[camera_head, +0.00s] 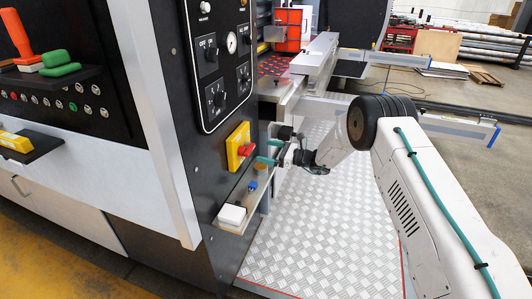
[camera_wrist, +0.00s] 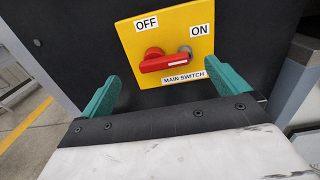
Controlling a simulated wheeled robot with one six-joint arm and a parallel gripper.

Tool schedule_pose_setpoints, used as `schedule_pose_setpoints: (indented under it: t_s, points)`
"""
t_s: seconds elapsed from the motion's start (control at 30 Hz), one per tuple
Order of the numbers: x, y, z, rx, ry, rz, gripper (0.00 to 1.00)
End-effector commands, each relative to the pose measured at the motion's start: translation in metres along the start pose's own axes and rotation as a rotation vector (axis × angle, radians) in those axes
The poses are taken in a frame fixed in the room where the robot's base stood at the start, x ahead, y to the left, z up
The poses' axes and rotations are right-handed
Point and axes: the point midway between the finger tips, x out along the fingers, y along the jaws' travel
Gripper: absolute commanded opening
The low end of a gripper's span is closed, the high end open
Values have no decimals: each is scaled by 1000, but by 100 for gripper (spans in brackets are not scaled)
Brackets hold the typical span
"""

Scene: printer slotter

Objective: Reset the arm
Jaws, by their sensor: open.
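My gripper (camera_head: 267,152) has two teal fingers and is near the dark front panel of the machine, just right of and a little below the yellow main switch (camera_head: 238,147). In the wrist view my gripper (camera_wrist: 166,88) is open, with its fingers spread and nothing between them. The yellow plate of the main switch (camera_wrist: 150,36) lies ahead of the fingers, labelled OFF and ON. Its red handle (camera_wrist: 165,64) lies nearly level, with its white-marked end to the right, below ON. No contact with the handle shows. My arm reaches in from the right.
A small ledge under the switch holds a white block (camera_head: 232,215) and a blue item (camera_head: 252,186). Black knobs (camera_head: 216,97) sit above the switch. A metal rail (camera_head: 315,55) runs behind my gripper. Open floor plate (camera_head: 320,240) lies below the arm.

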Motion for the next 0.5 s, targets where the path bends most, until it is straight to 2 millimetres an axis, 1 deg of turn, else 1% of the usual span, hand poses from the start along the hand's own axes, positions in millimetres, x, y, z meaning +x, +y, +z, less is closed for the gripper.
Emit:
schedule_pose_setpoints:
  t_s: [0.1,0.17,0.27,0.3,0.33,0.4,0.5]
  points:
    - [-1,-1,0,-19,0,-2,99]
    - [-1,4,-4,-53,17,18,99]
    - [-5,25,-24,-84,72,80,99]
    - [-8,36,-34,-92,97,110,99]
    - [-11,46,-38,-106,119,140,99]
    - [-20,71,-39,-155,174,227,99]
    - [-34,101,-24,-236,235,344,99]
